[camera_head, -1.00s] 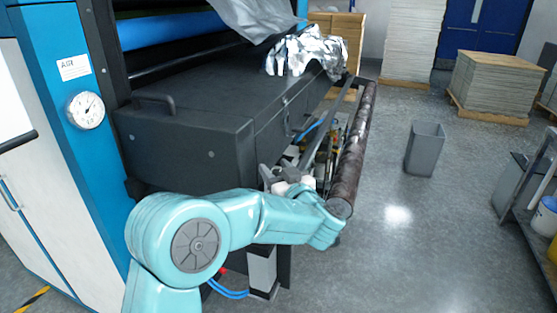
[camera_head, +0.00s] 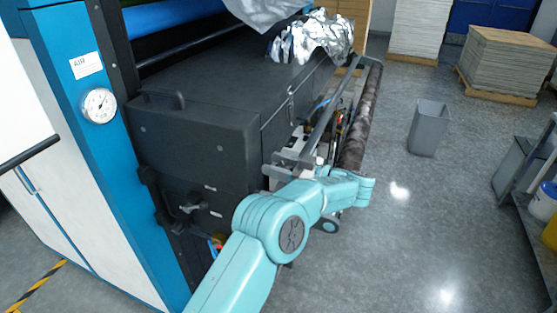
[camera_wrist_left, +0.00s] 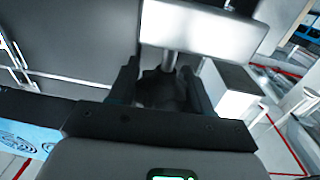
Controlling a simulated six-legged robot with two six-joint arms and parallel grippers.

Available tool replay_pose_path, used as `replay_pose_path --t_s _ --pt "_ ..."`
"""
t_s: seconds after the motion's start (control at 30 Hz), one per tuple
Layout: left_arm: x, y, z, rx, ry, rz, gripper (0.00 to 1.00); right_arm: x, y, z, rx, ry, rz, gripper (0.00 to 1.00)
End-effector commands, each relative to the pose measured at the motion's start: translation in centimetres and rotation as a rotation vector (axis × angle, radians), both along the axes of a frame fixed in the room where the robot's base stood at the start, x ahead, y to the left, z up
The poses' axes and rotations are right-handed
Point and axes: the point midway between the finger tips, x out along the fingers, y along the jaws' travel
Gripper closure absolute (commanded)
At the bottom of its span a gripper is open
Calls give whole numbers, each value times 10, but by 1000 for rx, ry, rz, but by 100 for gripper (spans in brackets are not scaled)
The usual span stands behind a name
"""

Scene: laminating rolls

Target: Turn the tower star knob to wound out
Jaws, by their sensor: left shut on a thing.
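The star knob (camera_wrist_left: 168,84) shows in the left wrist view as a dark, shadowed shape on a short metal shaft below a pale block (camera_wrist_left: 200,27). My left gripper (camera_wrist_left: 163,98) is shut on it, with one dark finger on each side. The knob's lobes and how far it is wound are too dark to read. In the head view my teal left arm reaches across the front of the dark machine housing (camera_head: 200,140), and I cannot make out the jaws or the held knob clearly there. My right gripper is not in view.
A mottled dark roller (camera_head: 360,125) and a grey bar (camera_head: 325,115) run along the housing's right side. Crumpled foil (camera_head: 310,38) lies on top. A grey bin (camera_head: 428,127) stands on open floor to the right, with stacked sheets (camera_head: 505,60) behind.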

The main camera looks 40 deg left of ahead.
Motion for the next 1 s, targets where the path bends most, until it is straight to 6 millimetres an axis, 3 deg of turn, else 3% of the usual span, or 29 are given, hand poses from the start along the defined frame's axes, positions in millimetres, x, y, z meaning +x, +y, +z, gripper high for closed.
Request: replay_pose_path --t_s 0.57,0.6,0.63,1.0 --pt "-1 1 1 2 -2 32 82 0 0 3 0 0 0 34" --pt "-1 1 1 2 -2 32 42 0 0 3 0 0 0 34" --pt "-1 1 1 1 -2 32 32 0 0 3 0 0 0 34" --pt "-1 1 0 1 -1 31 30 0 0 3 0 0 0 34"
